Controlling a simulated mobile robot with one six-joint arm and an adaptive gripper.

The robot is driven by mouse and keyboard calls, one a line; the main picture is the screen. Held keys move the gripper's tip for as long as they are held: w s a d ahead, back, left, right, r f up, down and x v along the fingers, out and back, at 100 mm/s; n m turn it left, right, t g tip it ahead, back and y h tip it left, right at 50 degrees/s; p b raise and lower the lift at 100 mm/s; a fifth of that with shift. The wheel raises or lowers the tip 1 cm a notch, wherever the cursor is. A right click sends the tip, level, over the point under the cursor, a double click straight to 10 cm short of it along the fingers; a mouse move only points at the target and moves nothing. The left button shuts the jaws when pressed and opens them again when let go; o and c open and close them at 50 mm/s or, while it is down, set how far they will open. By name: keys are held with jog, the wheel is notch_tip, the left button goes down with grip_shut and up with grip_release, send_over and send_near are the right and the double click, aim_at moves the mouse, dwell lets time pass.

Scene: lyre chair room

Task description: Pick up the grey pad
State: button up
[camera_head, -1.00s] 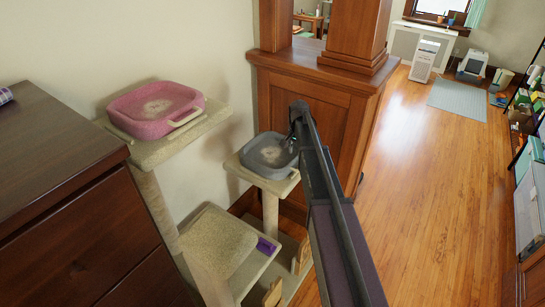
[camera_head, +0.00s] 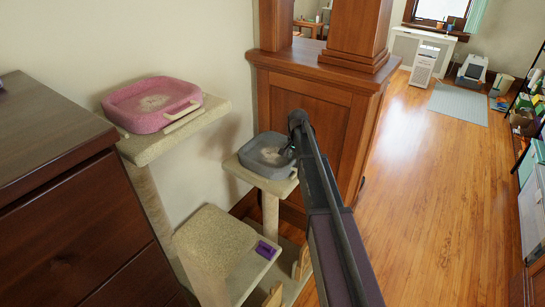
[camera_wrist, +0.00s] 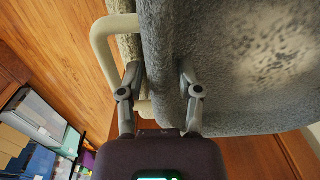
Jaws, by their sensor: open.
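The grey pad (camera_head: 266,152), a tray-like piece with raised walls and a pale patch inside, sits on the lower post-top platform of the beige cat tree. It fills the upper right of the wrist view (camera_wrist: 240,60). My gripper (camera_wrist: 159,68) is open, with one finger on either side of the pad's near wall. The right finger is against or over its inner side; whether either finger touches cannot be told. A beige loop (camera_wrist: 100,45) shows beside the left finger. In the head view my arm hides the pad's right edge and the fingertips.
A pink tray (camera_head: 152,103) sits on the higher platform to the left. A dark wooden dresser (camera_head: 75,215) stands at left front. A wooden pillar base (camera_head: 310,120) rises just behind the pad. Open wood floor (camera_head: 430,200) lies to the right.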

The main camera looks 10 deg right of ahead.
dwell(0.3)
grip_shut()
jog(key=shift+r, duration=0.15)
notch_tip(320, 180, up, 3)
jog(key=p, duration=0.3)
jog(key=s+a+r+p, duration=0.1)
jog(key=s+a, duration=0.1)
jog(key=s, duration=0.5)
jog(key=s+a+p, duration=0.1)
jog(key=s+a, duration=0.2)
jog(key=s, duration=0.5)
jog(key=shift+r, duration=0.35)
jog(key=shift+s, duration=0.1)
